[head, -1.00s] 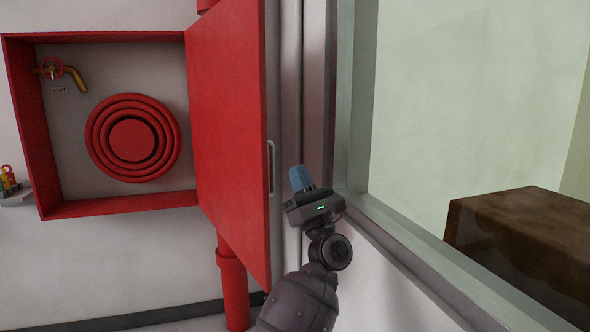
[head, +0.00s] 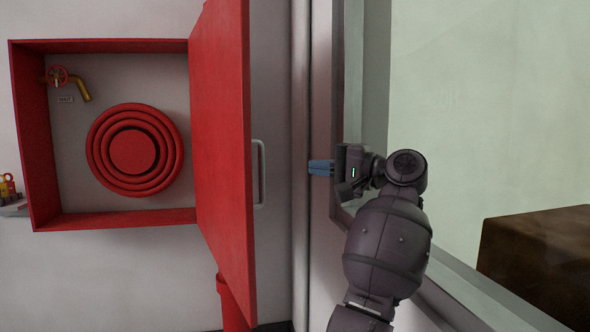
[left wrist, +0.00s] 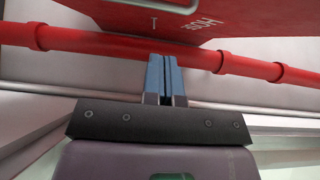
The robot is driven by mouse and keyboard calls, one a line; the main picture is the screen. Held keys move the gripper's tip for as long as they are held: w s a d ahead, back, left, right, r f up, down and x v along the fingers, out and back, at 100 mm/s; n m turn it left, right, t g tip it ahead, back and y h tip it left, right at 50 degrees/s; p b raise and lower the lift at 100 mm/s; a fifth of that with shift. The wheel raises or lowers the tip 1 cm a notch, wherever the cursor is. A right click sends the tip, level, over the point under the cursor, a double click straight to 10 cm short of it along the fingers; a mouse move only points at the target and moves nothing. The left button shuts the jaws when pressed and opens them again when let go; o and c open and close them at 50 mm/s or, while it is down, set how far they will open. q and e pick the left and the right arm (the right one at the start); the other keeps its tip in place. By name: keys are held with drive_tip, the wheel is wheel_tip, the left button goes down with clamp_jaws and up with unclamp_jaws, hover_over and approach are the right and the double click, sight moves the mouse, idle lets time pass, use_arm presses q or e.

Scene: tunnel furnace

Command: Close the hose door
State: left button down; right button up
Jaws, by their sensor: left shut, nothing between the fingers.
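The red hose door (head: 222,150) stands swung open, hinged at the right side of the red hose cabinet (head: 30,150). Its grey handle (head: 261,175) is on the side facing right. My left gripper (head: 312,167) is shut and empty, its blue fingers pointing left toward the handle with a gap between. In the left wrist view the blue fingertips (left wrist: 164,60) lie together below the door's lettered face (left wrist: 190,15), where the handle (left wrist: 172,4) shows at the top. My right gripper is not in view.
A coiled red hose (head: 134,150) and a brass valve (head: 75,82) are inside the cabinet. A red pipe (head: 232,300) runs below the door. A window frame (head: 350,100) and a brown block (head: 540,260) are at the right.

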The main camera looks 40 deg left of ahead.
use_arm(q)
drive_tip(key=s+a, duration=0.1)
drive_tip(key=a, duration=0.8)
drive_tip(key=shift+s+a+p, duration=0.3)
drive_tip(key=shift+p, duration=0.05)
drive_tip(key=shift+s+a, duration=0.1)
